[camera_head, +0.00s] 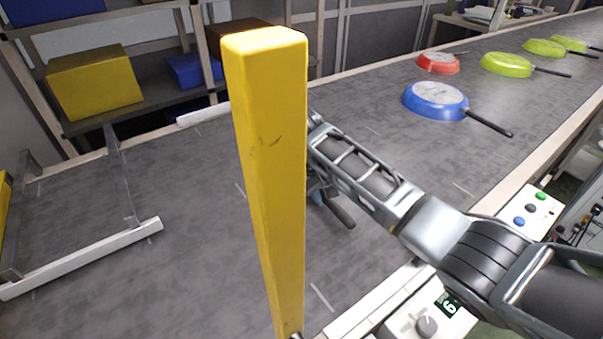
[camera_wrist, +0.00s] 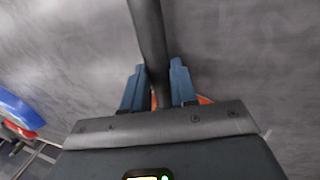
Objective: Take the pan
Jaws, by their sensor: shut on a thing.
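My gripper (camera_wrist: 158,72) is shut on a black pan handle (camera_wrist: 148,28), which runs between its two blue fingers in the wrist view. Small orange bits of the held pan (camera_wrist: 205,100) show beside the fingers; the rest of it is hidden behind my gripper. In the head view the dark handle end (camera_head: 340,212) sticks out below my wrist, over the belt. A yellow post hides most of my gripper and the held pan there. I cannot tell whether the pan touches the belt.
The yellow post (camera_head: 266,150) stands close left of my arm. On the grey belt (camera_head: 180,240) lie a blue pan (camera_head: 435,100), a red pan (camera_head: 438,63) and several green pans (camera_head: 507,64) farther up. A control box (camera_head: 430,312) sits at the near edge.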

